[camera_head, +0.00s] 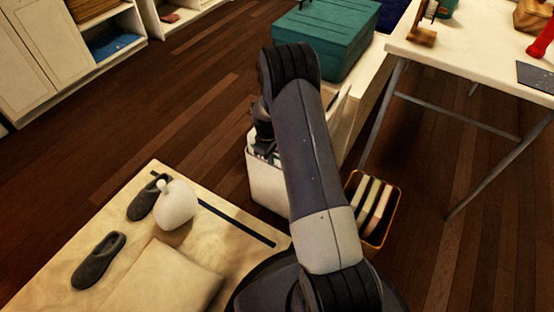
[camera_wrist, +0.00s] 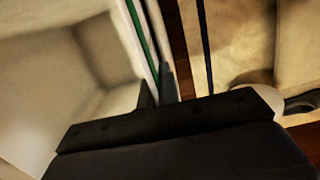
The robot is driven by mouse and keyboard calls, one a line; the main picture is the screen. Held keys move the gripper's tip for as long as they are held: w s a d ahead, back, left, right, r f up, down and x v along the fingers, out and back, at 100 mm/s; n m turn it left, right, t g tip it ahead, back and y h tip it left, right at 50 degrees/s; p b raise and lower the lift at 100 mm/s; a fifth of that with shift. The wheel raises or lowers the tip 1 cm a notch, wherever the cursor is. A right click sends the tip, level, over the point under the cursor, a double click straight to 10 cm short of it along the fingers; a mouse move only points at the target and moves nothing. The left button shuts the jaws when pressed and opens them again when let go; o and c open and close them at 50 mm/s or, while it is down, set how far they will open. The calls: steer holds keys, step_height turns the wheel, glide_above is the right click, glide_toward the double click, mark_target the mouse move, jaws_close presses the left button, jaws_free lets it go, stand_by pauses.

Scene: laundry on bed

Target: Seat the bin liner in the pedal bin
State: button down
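A white, open-topped box-like container (camera_head: 268,186), which may be the pedal bin, stands on the floor, partly hidden behind my arm. My gripper (camera_head: 263,150) points down at its top left edge. In the wrist view a pale, hollow interior (camera_wrist: 65,70) fills the left side. My gripper's dark fingertips (camera_wrist: 157,88) are close together at thin green and white upright edges (camera_wrist: 145,38). I cannot tell whether they grip these edges. I cannot clearly make out a bin liner. A rounded white object with a small knob (camera_head: 175,206) sits on the pale low platform.
The pale platform (camera_head: 60,275) holds two dark slippers (camera_head: 98,262), a cushion (camera_head: 165,280) and a black strip (camera_head: 237,222). An orange-rimmed crate of books (camera_head: 372,205) is right of my arm. A teal box (camera_head: 330,35) and a white table (camera_head: 480,55) stand behind. Wooden floor at left is clear.

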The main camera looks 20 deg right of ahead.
steer(key=c, duration=1.6)
jaws_free()
steer(key=r+p, duration=0.1)
steer(key=r, duration=0.2)
steer(key=r+p, duration=0.1)
steer(key=r, duration=0.3)
steer(key=s+r+p, duration=0.1)
steer(key=r, duration=0.2)
steer(key=shift+d+r+p, duration=0.3)
steer(key=shift+d+r, duration=0.05)
steer(key=shift+d, duration=0.05)
steer(key=shift+f, duration=0.1)
steer(key=shift+w+a+f+b, duration=0.15)
steer(key=shift+f+b, duration=0.3)
steer(key=shift+f, duration=1.15)
steer(key=shift+w+a+f+b, duration=0.15)
steer(key=shift+f+b, duration=0.35)
steer(key=shift+f, duration=1.05)
steer(key=shift+w+a+f+b, duration=0.15)
steer(key=shift+f+b, duration=0.3)
steer(key=shift+f, duration=1.15)
steer(key=shift+r, duration=0.1)
